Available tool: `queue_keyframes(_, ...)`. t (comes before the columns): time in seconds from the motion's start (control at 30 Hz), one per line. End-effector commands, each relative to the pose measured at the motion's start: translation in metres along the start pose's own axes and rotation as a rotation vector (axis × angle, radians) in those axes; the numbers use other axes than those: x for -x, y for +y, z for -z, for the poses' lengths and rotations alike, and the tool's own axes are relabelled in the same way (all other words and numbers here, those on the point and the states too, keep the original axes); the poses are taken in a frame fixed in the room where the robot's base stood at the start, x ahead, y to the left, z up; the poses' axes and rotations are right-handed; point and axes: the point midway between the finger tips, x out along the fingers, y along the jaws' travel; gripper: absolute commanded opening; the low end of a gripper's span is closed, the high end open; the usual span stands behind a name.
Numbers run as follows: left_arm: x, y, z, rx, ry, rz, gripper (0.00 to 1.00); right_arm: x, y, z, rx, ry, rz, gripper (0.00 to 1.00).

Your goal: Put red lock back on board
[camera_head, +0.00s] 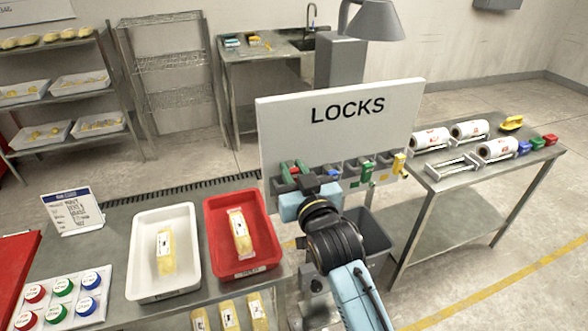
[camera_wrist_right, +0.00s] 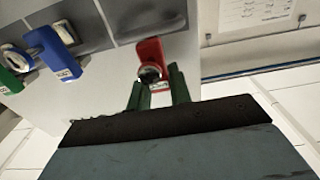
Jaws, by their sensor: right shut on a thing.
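The white LOCKS board (camera_head: 340,112) stands upright behind the table. My right gripper (camera_head: 296,173) is at the lower left of the board, shut on the red lock (camera_head: 292,165). In the right wrist view its dark green fingertips (camera_wrist_right: 158,90) close around the lower end of the red lock (camera_wrist_right: 149,56), close to a grey patch on the board. Whether the lock hangs on a hook cannot be told. The blue lock (camera_wrist_right: 52,50) and part of a green lock (camera_wrist_right: 10,80) hang beside it. The yellow lock (camera_head: 398,163) hangs at the board's right. My left gripper is out of view.
A white tray (camera_head: 188,286) and a red tray (camera_head: 272,264), each with a yellow pack, stand on the table left of my right arm. A dark bin (camera_head: 372,238) is behind the arm. A side table (camera_head: 460,200) with rolls stands at the right.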

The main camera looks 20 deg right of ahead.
Motion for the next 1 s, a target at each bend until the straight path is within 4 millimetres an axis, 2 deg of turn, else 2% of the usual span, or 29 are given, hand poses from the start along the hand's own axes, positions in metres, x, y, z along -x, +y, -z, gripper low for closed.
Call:
queue_keyframes(0.93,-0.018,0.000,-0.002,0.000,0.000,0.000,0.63,0.001,0.000,-0.029,0.000,0.001,0.000,0.00)
queue_keyframes(0.97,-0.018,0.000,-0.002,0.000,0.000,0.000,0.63,0.001,0.000,-0.028,0.000,0.001,0.000,0.23)
queue_keyframes(1.0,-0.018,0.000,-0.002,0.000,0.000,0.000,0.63,0.001,0.000,-0.028,0.000,0.002,0.000,0.28)
